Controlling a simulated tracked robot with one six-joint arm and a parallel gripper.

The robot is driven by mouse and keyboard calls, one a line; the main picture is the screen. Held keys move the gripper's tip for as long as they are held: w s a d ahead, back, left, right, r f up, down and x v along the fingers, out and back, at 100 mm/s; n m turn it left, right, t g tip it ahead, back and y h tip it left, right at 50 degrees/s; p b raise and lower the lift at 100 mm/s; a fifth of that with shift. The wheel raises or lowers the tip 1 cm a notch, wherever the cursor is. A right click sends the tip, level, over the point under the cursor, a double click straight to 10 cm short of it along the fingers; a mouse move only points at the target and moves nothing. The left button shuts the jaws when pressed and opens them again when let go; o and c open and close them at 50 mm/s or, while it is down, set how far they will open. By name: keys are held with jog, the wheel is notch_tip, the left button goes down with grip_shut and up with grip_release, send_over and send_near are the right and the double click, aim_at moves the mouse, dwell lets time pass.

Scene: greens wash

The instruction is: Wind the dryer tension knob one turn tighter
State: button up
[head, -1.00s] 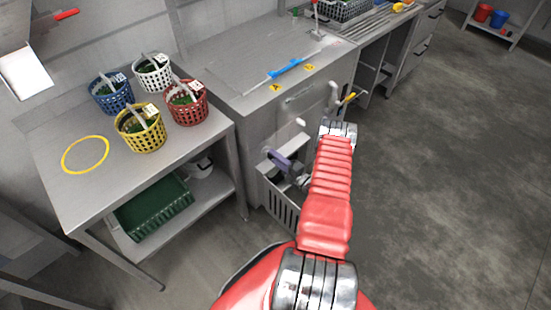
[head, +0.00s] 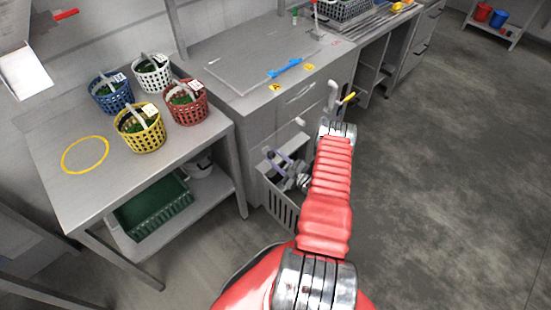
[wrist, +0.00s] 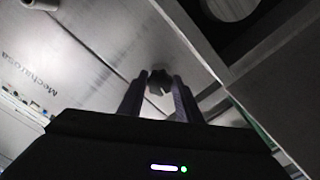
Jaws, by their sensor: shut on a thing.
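The dryer tension knob (wrist: 159,81) is a small dark lobed knob on the grey metal panel in the wrist view. My gripper (wrist: 160,88) has one dark finger on each side of it and is shut on it. The knob cannot be made out there, as the fingers and wrist cover that spot.
A slotted grey bin (head: 281,207) stands just below my gripper. A table (head: 62,190) with blue, white, red and yellow baskets is to the left. A pale round handle (head: 300,122) sticks out above my gripper. Open floor lies to the right.

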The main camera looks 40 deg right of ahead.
jog(key=shift+s+f+m, duration=0.1)
jog(key=shift+f+m, duration=0.1)
jog(key=shift+m, duration=1.4)
jog(key=o, duration=1)
jog(key=shift+r, duration=0.1)
jog(key=shift+o, duration=0.2)
jog(key=s, duration=1.3)
jog(key=shift+s, duration=0.35)
jog(key=shift+d, duration=0.1)
